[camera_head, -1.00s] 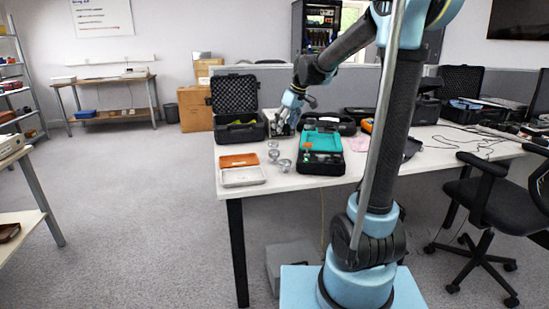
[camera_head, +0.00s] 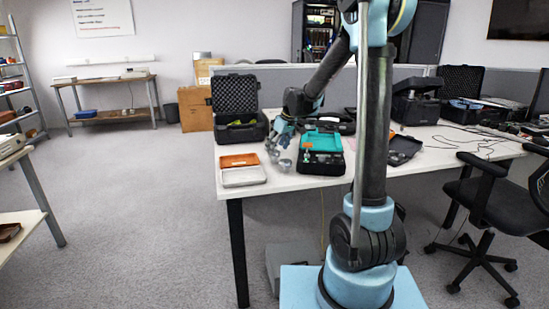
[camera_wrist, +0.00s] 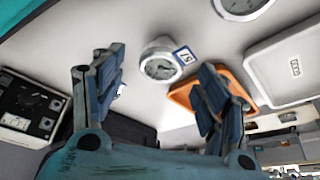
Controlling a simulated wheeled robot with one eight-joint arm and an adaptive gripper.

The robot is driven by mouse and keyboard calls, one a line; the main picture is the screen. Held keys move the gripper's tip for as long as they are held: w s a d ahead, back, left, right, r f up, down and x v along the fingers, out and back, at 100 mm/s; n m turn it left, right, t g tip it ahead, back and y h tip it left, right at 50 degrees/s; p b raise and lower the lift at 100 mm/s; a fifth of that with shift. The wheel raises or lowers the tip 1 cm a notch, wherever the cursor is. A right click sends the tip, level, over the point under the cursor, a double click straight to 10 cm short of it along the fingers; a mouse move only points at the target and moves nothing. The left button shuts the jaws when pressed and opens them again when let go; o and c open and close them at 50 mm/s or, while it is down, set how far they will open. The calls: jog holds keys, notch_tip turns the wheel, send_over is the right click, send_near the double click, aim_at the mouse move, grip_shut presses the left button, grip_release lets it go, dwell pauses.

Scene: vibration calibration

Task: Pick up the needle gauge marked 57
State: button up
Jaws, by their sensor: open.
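In the wrist view the needle gauge marked 57 (camera_wrist: 160,66) has a round pale dial in a light rim, with a blue-edged tag reading 57 on its right. It lies on the white table between and beyond my fingertips, with a gap on both sides. My gripper (camera_wrist: 163,78) is open and empty, its two blue-grey fingers spread. A second gauge (camera_wrist: 240,6) is cut off at the top edge. In the head view my gripper (camera_head: 275,146) is low over the small gauges (camera_head: 285,164); I cannot tell there which is 57.
An orange tray (camera_head: 239,160) and a white tray (camera_head: 243,176) lie left of the gauges. An open black foam case (camera_head: 237,95) is behind. The table's front edge is close.

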aim_at(275, 157)
jog(key=shift+x, duration=2.5)
jog(key=shift+a, duration=0.1)
jog(key=c, duration=1.2)
